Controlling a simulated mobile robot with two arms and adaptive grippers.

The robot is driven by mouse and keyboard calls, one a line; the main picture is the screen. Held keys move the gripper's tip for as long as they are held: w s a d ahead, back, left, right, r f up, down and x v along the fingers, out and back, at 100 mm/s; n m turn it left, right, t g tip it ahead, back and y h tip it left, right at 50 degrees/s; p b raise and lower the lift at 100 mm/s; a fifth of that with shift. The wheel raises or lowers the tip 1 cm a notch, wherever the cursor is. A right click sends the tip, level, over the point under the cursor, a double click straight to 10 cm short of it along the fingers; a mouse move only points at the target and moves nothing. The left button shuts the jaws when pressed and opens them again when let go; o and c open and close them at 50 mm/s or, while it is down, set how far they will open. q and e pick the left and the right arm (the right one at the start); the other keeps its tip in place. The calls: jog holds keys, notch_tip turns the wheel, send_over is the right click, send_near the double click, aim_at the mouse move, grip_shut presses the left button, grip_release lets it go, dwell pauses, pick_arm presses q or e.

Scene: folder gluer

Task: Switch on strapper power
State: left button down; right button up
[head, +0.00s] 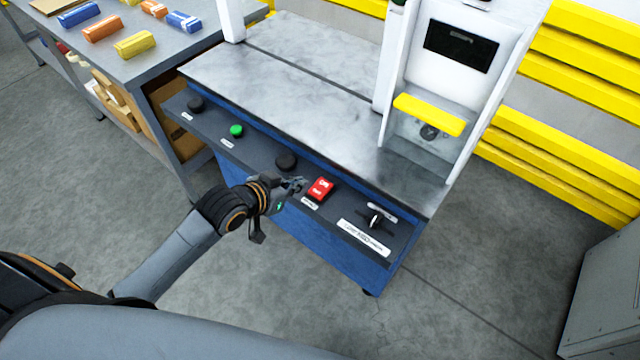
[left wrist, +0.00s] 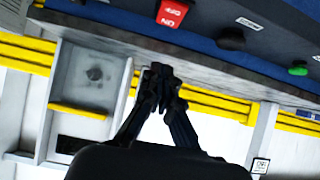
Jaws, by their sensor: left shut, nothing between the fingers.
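The strapper is a blue machine with a grey metal top (head: 300,80) and a dark sloped control panel (head: 260,150) along its front. A red rocker switch (head: 320,188) with white ON and OFF lettering sits on the panel; it also shows upside down at the top of the left wrist view (left wrist: 173,13). I cannot tell which side of it is pressed. My left gripper (head: 300,185) is shut and empty, just left of the red switch and close to it; whether it touches cannot be told. Its closed fingertips show in the left wrist view (left wrist: 160,72). My right gripper is not in view.
The panel also holds a green button (head: 236,130), black knobs (head: 286,161) and a rotary selector (head: 375,217) right of the switch. A white upright housing with a yellow bar (head: 428,114) stands at the right. A table with small packages (head: 135,44) is at left.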

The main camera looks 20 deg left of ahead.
pick_arm(q)
send_over(327, 183)
jog(key=s+a, duration=0.1)
jog(key=s, duration=0.3)
notch_tip(327, 183, down, 5)
jog(key=shift+w+a+f+p, duration=0.15)
jog(key=shift+p, duration=0.25)
jog(key=f, duration=0.3)
jog(key=shift+w+f, duration=0.15)
jog(key=shift+w, duration=0.25)
jog(key=shift+f, duration=0.5)
jog(key=shift+w+d+r+g+p, duration=0.2)
jog(key=shift+w+g+p, duration=0.1)
jog(key=shift+p, duration=0.65)
jog(key=shift+f, duration=0.5)
